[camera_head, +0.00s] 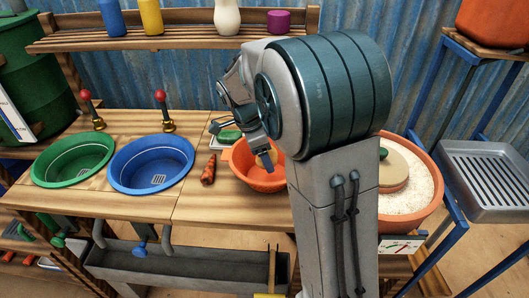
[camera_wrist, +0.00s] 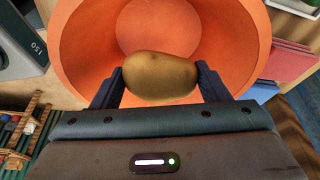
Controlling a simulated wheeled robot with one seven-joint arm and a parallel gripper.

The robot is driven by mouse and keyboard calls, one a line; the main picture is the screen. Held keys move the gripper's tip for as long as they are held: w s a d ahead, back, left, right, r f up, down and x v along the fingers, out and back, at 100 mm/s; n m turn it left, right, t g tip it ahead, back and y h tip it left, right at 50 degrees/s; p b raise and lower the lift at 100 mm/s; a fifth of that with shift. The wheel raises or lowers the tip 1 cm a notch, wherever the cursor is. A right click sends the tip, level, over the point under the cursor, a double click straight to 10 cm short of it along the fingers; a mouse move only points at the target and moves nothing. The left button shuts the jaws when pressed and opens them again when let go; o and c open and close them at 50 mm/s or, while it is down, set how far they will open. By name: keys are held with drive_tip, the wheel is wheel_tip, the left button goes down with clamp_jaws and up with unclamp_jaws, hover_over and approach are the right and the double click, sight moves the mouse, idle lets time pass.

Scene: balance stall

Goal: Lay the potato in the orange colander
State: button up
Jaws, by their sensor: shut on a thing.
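The potato (camera_wrist: 160,75) is brown and oval, and my gripper (camera_wrist: 159,82) is shut on it, one finger at each end. In the wrist view the orange colander (camera_wrist: 85,45) lies behind and below the potato, which shows against its inside. In the head view the colander (camera_head: 242,164) stands on the wooden counter, partly hidden by my arm. I cannot tell whether the potato touches the colander.
A blue basin (camera_head: 123,178) and a green basin (camera_head: 50,172) are further left. A pale-filled orange tub (camera_head: 418,216) stands at right. A shelf (camera_head: 180,37) with bottles runs behind.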

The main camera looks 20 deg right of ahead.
drive_tip(key=shift+f+b, duration=1.6)
drive_tip(key=shift+f, duration=0.55)
idle(0.8)
idle(0.4)
drive_tip(key=o, duration=1.2)
drive_tip(key=shift+r, duration=0.1)
drive_tip(key=p+v, duration=0.2)
drive_tip(key=v, duration=1.1)
drive_tip(key=s+d+r+n+t+y+p, duration=0.1)
drive_tip(key=s+n+p, duration=0.2)
drive_tip(key=s+n, duration=0.3)
drive_tip(key=s+d+r+n+t+y+p, duration=0.1)
drive_tip(key=s+n+p, duration=0.3)
drive_tip(key=s+n, duration=0.2)
drive_tip(key=s+d+r+n+t+y+p, duration=0.1)
drive_tip(key=s+r+n+p, duration=0.1)
drive_tip(key=s+n, duration=0.4)
drive_tip(key=shift+s+d+r+p, duration=0.1)
drive_tip(key=shift+s+d+p, duration=0.1)
drive_tip(key=shift+s+p, duration=0.4)
drive_tip(key=shift+s+d+p, duration=0.15)
drive_tip(key=shift+s+p, duration=0.15)
drive_tip(key=shift+s, duration=0.5)
